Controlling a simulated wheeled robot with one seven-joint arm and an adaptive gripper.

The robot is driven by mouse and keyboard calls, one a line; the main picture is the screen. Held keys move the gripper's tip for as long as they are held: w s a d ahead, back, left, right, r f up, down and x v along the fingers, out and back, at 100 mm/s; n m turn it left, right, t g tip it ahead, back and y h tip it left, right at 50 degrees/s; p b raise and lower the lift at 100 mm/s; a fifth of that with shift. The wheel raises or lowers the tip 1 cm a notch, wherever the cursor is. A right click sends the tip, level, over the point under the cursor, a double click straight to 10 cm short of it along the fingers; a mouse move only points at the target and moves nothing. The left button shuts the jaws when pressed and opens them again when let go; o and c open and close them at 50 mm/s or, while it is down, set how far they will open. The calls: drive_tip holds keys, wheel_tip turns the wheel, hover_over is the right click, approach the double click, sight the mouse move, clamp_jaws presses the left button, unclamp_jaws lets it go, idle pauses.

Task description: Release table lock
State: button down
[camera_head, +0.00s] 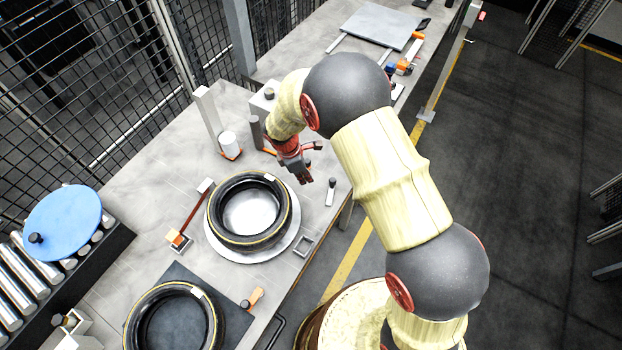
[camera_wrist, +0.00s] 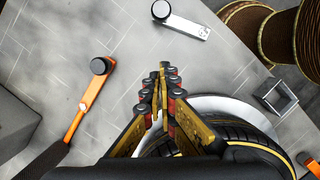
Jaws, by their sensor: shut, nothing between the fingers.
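A pale lever plate with a black knob (camera_head: 331,190) lies on the table near its right edge; it also shows at the top of the wrist view (camera_wrist: 182,20). An orange lever with a black knob (camera_wrist: 95,85) lies left of my fingers in the wrist view. I cannot tell which one is the table lock. A black tyre with a yellow line (camera_head: 214,212) rests on a round silver turntable (camera_head: 238,257). My gripper (camera_head: 305,178) is shut and empty, above the table just beyond the tyre. In the wrist view, its fingertips (camera_wrist: 160,72) meet between the two levers.
A second tyre (camera_head: 212,330) lies on a dark mat in front. A small square metal frame (camera_head: 303,245) sits beside the turntable. A white post (camera_head: 208,112) and cylinder (camera_head: 230,143) stand behind. A red bar (camera_head: 194,212) lies left of the turntable. Mesh fencing borders the left.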

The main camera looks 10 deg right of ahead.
drive_tip(key=v, duration=0.7)
drive_tip(key=shift+d+r+p, duration=0.15)
drive_tip(key=shift+d+p, duration=0.05)
drive_tip(key=shift+p, duration=0.2)
drive_tip(key=shift+s, duration=0.15)
drive_tip(key=s+d+r+m+t+y+b, duration=0.1)
drive_tip(key=s+d+r+m+b, duration=0.1)
drive_tip(key=s+d+r+m, duration=0.3)
drive_tip(key=s+d+r+m+t+y+b, duration=0.1)
drive_tip(key=s+d+r+m, duration=0.4)
drive_tip(key=s+r, duration=0.6)
drive_tip(key=s+d+r+m+t+b, duration=0.3)
drive_tip(key=s+d+r+m, duration=0.2)
drive_tip(key=s+r+m, duration=0.3)
drive_tip(key=shift+s+r+m+y, duration=0.4)
drive_tip(key=shift+s+r, duration=0.15)
drive_tip(key=shift+r, duration=0.4)
